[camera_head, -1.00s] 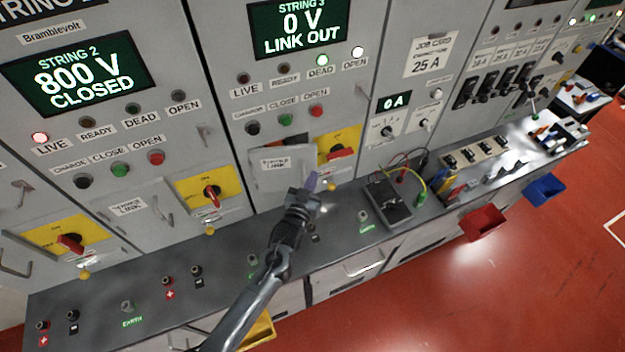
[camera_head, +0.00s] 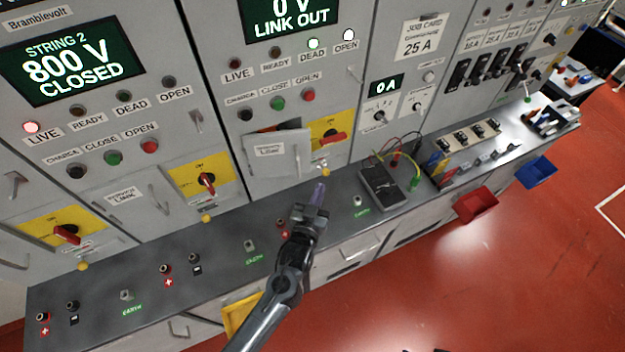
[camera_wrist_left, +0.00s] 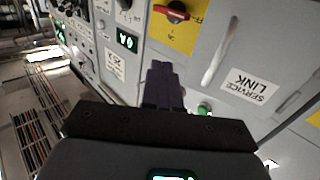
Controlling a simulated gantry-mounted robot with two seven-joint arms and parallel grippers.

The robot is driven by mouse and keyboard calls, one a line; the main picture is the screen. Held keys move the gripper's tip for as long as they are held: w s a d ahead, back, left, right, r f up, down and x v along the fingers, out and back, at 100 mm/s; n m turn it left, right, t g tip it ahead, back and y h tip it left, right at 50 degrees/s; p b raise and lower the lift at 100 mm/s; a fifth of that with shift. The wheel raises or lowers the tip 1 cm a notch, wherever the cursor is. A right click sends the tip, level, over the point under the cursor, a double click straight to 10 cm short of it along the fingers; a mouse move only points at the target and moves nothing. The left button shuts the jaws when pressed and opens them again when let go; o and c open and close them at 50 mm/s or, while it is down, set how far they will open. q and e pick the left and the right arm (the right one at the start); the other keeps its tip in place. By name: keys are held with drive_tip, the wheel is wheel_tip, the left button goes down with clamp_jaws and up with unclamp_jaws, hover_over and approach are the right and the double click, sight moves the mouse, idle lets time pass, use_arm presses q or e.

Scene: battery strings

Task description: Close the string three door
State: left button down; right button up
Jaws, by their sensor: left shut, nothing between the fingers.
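The string three service link door (camera_head: 268,168) is a small grey panel with a white label and a bar handle, below the String 3 screen (camera_head: 288,12). It appears ajar, with its right edge standing out from the cabinet and a dark gap along its top. The door (camera_wrist_left: 222,48) also shows at the right in the left wrist view, with its handle and "SERVICE LINK" label. My left gripper (camera_head: 319,190) is shut and empty, in front of and below the door's right side, apparently apart from it. Its purple fingers show in the wrist view (camera_wrist_left: 163,84). My right gripper is not seen.
A yellow switch plate with a red handle (camera_head: 333,136) sits right of the door. A grey meter (camera_head: 383,187) with leads lies on the bench (camera_head: 225,232). Terminals stand along the bench; red (camera_head: 476,204) and blue (camera_head: 536,171) bins hang at its front.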

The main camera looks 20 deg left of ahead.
use_arm(q)
wheel_tip(320, 180, up, 3)
drive_tip(key=s+n+b, duration=0.1)
drive_tip(key=s+b, duration=0.1)
drive_tip(key=s, duration=0.1)
drive_tip(key=m+h+b, duration=0.1)
drive_tip(key=h+b, duration=0.1)
drive_tip(key=b, duration=0.6)
approach(298, 171)
drive_tip(key=s+r, duration=0.4)
drive_tip(key=s, duration=0.1)
drive_tip(key=shift+s+f+m+b, duration=0.5)
drive_tip(key=shift+f+m+b, duration=0.5)
drive_tip(key=shift+f, duration=0.9)
drive_tip(key=shift+h, duration=0.3)
drive_tip(key=w+p, duration=0.1)
drive_tip(key=w, duration=1)
drive_tip(key=shift+w, duration=0.4)
drive_tip(key=shift+w+d, duration=0.15)
drive_tip(key=shift+w, duration=0.4)
